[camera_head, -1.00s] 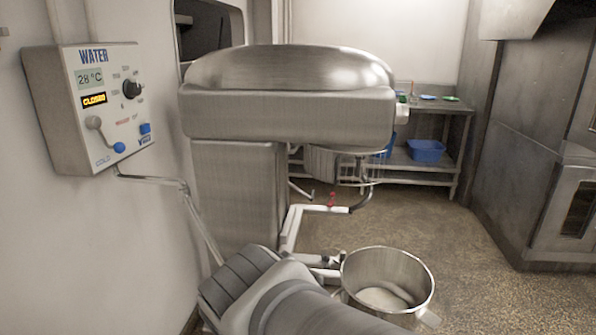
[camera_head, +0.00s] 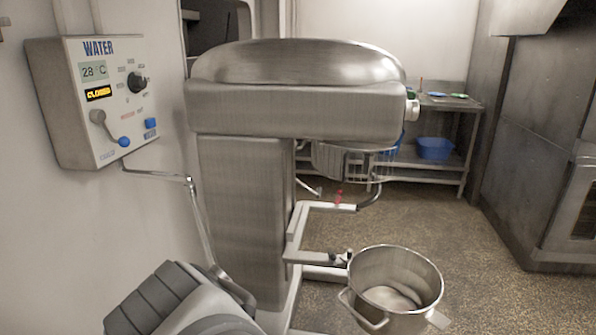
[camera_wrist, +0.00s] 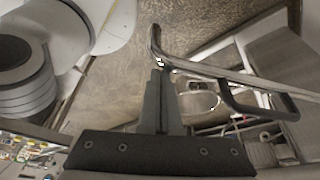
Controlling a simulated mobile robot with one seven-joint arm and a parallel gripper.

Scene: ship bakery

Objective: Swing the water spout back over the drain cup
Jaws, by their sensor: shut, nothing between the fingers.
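The water spout (camera_head: 201,225) is a thin metal pipe. It comes from under the water panel (camera_head: 101,100), bends at a joint and slopes down beside the mixer's column; its lower end is hidden behind my arm in the head view. In the wrist view a bright spout pipe (camera_wrist: 220,72) crosses the upper right, with a bent end at upper centre and a black loop handle (camera_wrist: 262,108) below it. My gripper (camera_wrist: 161,74) is shut and empty, its fingertips overlapping the pipe near the bend; I cannot tell whether they touch. I cannot make out the drain cup.
The large mixer (camera_head: 295,110) stands beside the spout, with a steel bowl (camera_head: 372,315) low in front of it. The panel reads 28 °C and CLOSED. Ovens (camera_head: 535,165) stand at right. Floor between bowl and ovens is clear.

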